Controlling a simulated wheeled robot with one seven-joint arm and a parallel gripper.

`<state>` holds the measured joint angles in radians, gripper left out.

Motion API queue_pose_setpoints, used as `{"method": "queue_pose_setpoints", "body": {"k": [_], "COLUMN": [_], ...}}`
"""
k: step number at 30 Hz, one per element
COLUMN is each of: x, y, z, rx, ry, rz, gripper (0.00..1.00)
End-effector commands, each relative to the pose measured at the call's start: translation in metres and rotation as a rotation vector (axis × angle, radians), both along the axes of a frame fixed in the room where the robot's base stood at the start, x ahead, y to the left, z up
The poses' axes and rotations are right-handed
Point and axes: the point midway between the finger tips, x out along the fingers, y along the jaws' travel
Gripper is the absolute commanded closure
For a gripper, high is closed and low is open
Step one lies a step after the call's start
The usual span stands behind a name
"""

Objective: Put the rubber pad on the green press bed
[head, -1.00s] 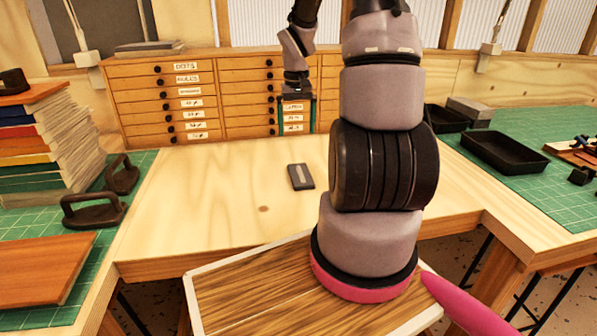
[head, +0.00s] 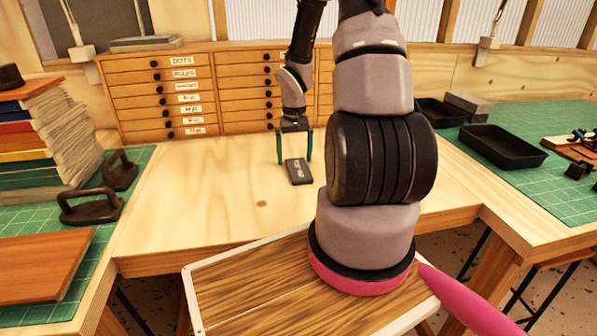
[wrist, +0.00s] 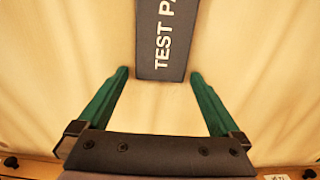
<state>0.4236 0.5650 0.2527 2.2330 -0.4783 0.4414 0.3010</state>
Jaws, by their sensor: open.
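A dark grey flat pad (head: 299,171), taken as the rubber pad, lies on the bare wooden table. In the wrist view the pad (wrist: 165,38) shows white lettering reading "TEST PA", cut off at the top edge. My gripper (head: 294,161) is open, with its green fingers pointing down just behind and around the pad's far end. In the wrist view the open fingers (wrist: 159,73) stand on either side of the pad's near end, with nothing between them gripped. I cannot make out a green press bed for certain.
Green mats lie left (head: 130,185) and right (head: 510,180). The left one bears a stack of boards (head: 40,135) and black handled weights (head: 92,207). A black tray (head: 503,146) is at right. Drawers (head: 160,95) stand behind. The table around the pad is clear.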

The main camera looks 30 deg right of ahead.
Motion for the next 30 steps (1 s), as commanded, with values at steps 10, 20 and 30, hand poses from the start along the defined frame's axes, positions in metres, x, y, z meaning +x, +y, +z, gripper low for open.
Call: {"method": "queue_pose_setpoints", "body": {"k": [10, 20, 30], "x": [0.000, 0.000, 0.001], "y": [0.000, -0.001, -0.001], "z": [0.000, 0.005, 0.067], "rx": [0.000, -0.002, -0.004], "ry": [0.000, -0.002, -0.005], "rz": [-0.001, -0.002, -0.003], "gripper": [0.69, 0.95, 0.95]}}
